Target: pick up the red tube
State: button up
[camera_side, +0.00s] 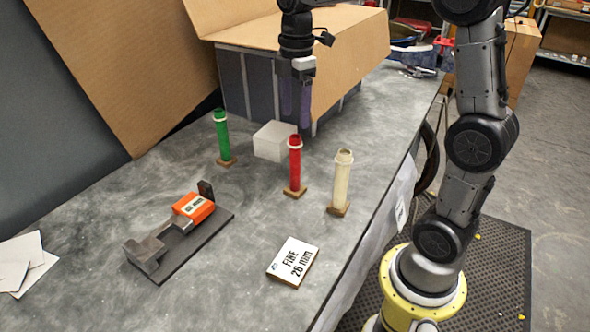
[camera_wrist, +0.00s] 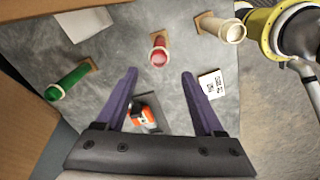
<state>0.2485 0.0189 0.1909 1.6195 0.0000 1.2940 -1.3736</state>
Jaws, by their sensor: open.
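A red tube (camera_side: 295,168) with a pale ring near its top stands upright on a small wooden base on the grey table. It also shows from above in the wrist view (camera_wrist: 159,53), ahead of the fingertips and roughly centred between them. My gripper (camera_side: 296,112) has purple fingers and hangs above the table behind the red tube, near the white block. In the wrist view my gripper (camera_wrist: 160,73) is open, with nothing between its fingers. It does not touch the tube.
A green tube (camera_side: 223,138) stands left and a cream tube (camera_side: 341,182) right of the red one. A white block (camera_side: 275,141) and cardboard box (camera_side: 345,55) are behind. An orange block (camera_side: 194,208) sits in a dark fixture (camera_side: 205,235). A labelled plate (camera_side: 293,262) lies in front.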

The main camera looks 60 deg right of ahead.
aim_at(295, 162)
jog(key=f, duration=0.8)
jog(key=shift+d+f, duration=0.25)
jog(key=shift+f, duration=0.1)
jog(key=shift+w+a+f, duration=0.1)
jog(key=shift+w+f, duration=0.05)
jog(key=shift+f, duration=2.75)
grip_shut()
